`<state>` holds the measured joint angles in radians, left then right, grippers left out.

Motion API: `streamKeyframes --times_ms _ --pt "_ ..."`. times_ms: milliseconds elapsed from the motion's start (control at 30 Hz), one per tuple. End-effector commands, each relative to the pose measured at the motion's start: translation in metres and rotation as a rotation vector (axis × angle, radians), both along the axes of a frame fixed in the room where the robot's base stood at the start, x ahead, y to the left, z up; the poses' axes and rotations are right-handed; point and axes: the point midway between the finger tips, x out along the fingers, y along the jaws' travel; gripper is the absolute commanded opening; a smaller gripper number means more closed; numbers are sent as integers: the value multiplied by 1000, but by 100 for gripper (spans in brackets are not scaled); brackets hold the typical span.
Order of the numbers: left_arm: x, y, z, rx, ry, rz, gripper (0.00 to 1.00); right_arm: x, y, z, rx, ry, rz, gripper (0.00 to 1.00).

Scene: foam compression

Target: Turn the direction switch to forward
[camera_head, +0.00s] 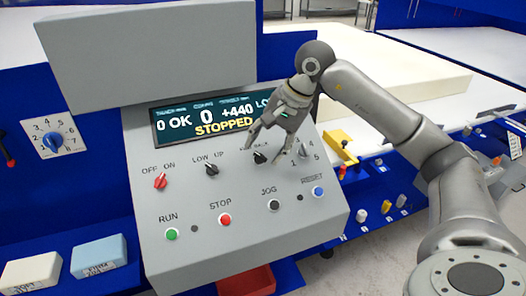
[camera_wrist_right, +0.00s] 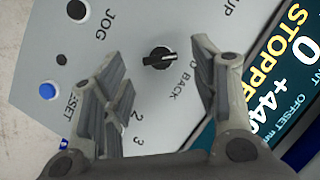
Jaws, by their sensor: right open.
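The direction switch, a black rotary knob (camera_head: 260,157), sits on the sloped grey console. Its label is largely hidden in the head view. In the right wrist view the knob (camera_wrist_right: 160,58) shows a pale line along its handle, with "BACK" readable beside it and the rest of the label behind a finger. I cannot tell surely which position it is set to. My right gripper (camera_head: 267,145) is open above the switch. In the wrist view its spread fingers (camera_wrist_right: 158,62) stand on either side of the knob, apparently not touching it. My left gripper is out of view.
The display (camera_head: 205,120) reads STOPPED. Nearby are the red OFF/ON switch (camera_head: 160,181), LOW/UP switch (camera_head: 211,169), numbered selector (camera_head: 304,152), and the RUN (camera_head: 171,234), STOP (camera_head: 224,219), JOG (camera_head: 273,205) and blue RESET (camera_head: 318,191) buttons. A yellow part (camera_head: 341,147) stands right of the console.

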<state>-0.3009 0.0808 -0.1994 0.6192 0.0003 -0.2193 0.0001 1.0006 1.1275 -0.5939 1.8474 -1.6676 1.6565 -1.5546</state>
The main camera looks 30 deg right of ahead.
Motion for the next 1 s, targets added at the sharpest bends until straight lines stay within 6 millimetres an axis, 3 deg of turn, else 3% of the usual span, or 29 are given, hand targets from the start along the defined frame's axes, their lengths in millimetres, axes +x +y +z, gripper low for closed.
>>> streamKeyframes --times_ms 200,400,1000 --pt "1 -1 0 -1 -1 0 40 -14 -11 46 0 -6 -1 55" --pt "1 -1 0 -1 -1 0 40 -24 -18 72 1 -3 -1 55" --pt "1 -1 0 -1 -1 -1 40 -28 -21 80 0 0 0 55"
